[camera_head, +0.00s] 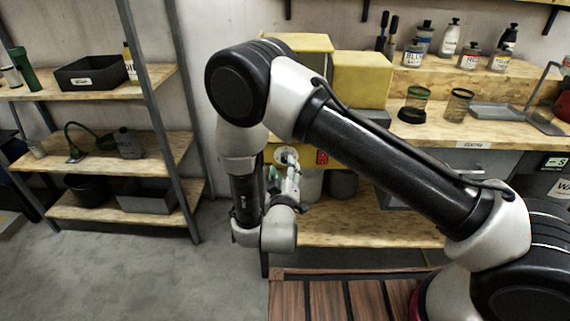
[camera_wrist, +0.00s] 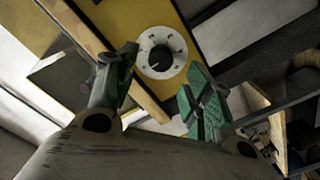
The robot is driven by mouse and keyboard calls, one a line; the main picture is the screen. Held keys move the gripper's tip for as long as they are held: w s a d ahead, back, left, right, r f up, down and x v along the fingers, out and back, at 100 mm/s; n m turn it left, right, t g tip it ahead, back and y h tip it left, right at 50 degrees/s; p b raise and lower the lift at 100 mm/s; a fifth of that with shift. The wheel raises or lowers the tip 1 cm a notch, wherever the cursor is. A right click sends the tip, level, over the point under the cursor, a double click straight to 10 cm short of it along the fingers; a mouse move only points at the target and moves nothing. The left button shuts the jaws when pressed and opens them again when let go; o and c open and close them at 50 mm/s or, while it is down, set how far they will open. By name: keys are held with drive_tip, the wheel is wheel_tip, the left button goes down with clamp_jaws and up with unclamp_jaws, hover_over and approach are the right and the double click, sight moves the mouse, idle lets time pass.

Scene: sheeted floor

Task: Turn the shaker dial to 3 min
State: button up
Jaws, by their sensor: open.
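The shaker (camera_head: 362,80) is a yellow machine on the wooden bench, largely behind my arm. Its yellow front carries a round white dial (camera_head: 286,155), partly covered by my gripper (camera_head: 283,175). In the wrist view the dial (camera_wrist: 150,46) is a white disc with dark marks around a black knob (camera_wrist: 161,58). The marks are too small to read. My gripper (camera_wrist: 160,62) is open and empty, with its green-padded fingers to either side of the dial in the picture. I cannot tell whether they touch the knob.
A red label (camera_head: 322,157) sits right of the dial. Jars, bottles and a grey tray (camera_head: 494,112) stand on the bench to the right. A shelf rack (camera_head: 98,150) with bins stands at the left. The grey floor (camera_head: 140,275) between them is clear.

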sight(285, 160)
drive_tip(key=shift+w, duration=2.05)
drive_tip(key=c, duration=1)
